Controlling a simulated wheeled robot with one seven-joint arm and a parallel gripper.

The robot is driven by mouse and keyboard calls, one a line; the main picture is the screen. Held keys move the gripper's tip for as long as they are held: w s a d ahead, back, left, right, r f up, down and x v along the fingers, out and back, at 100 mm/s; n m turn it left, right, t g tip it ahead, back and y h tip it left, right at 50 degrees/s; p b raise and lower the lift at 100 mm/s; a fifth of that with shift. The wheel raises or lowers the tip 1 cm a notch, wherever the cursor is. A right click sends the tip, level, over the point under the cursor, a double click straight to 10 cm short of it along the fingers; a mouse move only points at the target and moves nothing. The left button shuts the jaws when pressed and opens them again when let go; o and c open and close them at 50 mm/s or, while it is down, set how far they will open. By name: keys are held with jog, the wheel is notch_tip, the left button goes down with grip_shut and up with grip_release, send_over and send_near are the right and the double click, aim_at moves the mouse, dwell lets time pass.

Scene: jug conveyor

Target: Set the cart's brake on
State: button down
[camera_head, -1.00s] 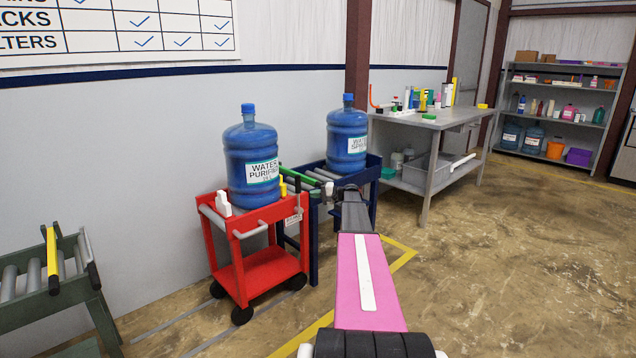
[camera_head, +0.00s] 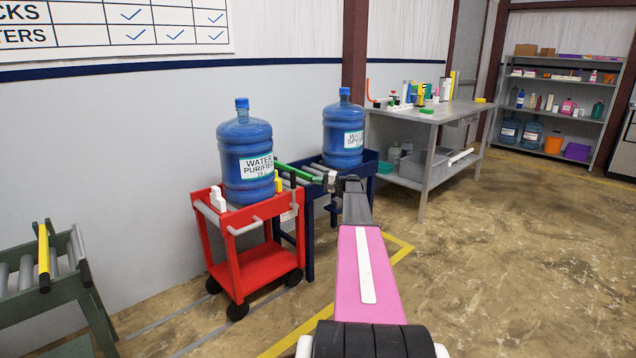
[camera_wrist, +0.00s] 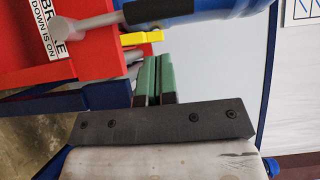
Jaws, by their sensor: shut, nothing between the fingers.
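The red cart (camera_head: 262,262) stands by the wall with a large blue water jug (camera_head: 245,160) on top. Its white brake label (camera_wrist: 45,28), reading "DOWN IS ON", shows in the wrist view. Beside the label is the brake lever, a grey bar (camera_wrist: 85,27) with a black grip (camera_wrist: 157,10). The wrist view is turned sideways, and the lever appears to point up. My gripper (camera_wrist: 155,58) is shut and empty, its green fingers apart from the lever.
A blue roller conveyor (camera_head: 309,195) with a second jug (camera_head: 343,135) adjoins the cart's right. A small yellow piece (camera_wrist: 142,38) sits near the lever. A green roller stand (camera_head: 60,290) is at left, a grey workbench (camera_head: 432,113) at right. The right floor is clear.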

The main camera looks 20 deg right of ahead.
jog(key=x, duration=0.7)
jog(key=shift+a, duration=0.2)
jog(key=shift+w, duration=0.15)
jog(key=s+a+f+n+h, duration=0.2)
jog(key=a+n, duration=0.1)
jog(key=a, duration=0.2)
jog(key=s+a+f+n+h, duration=0.1)
jog(key=a+f+n+h, duration=0.1)
jog(key=a, duration=0.3)
jog(key=s+a+f+n+h, duration=0.2)
jog(key=a+n+h, duration=0.2)
jog(key=a, duration=0.1)
jog(key=shift+s+g, duration=0.3)
jog(key=shift+g, duration=0.1)
jog(key=shift+s+a+f+n+h, duration=0.1)
jog(key=shift+a+f+n+h, duration=0.3)
jog(key=shift+f+h, duration=0.35)
jog(key=shift+a+f, duration=0.1)
jog(key=shift+f, duration=0.2)
